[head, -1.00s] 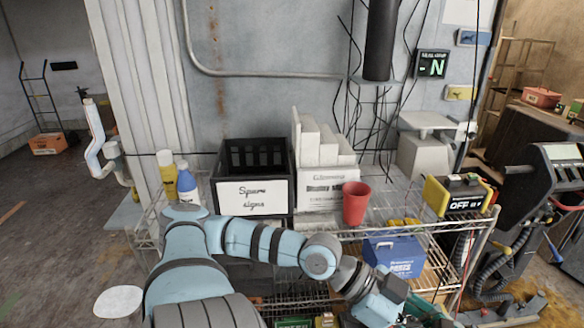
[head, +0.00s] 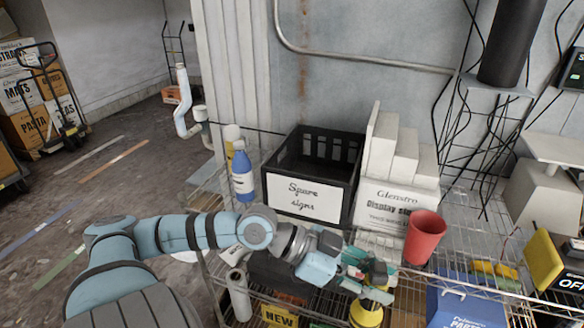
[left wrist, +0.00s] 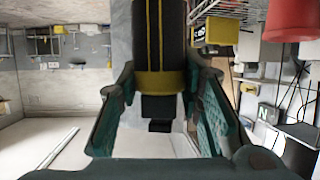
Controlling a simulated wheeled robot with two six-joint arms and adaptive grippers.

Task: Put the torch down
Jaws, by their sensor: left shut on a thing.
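The torch (head: 368,312) is black and yellow. In the head view its yellow end hangs below my left gripper (head: 366,277), in front of the wire shelf's top level. In the left wrist view the torch's dark body with yellow stripes and a yellow band (left wrist: 161,82) sits between the two teal fingers. The left gripper is shut on it. I cannot tell whether the torch touches anything beneath it. My right gripper is not in view.
On the wire shelf (head: 480,218) stand a black bin (head: 302,196) labelled "Spare signs", a white box (head: 392,212), a red cup (head: 424,238) and a blue bottle (head: 243,176). A blue box (head: 462,308) is lower right. Open floor lies to the left.

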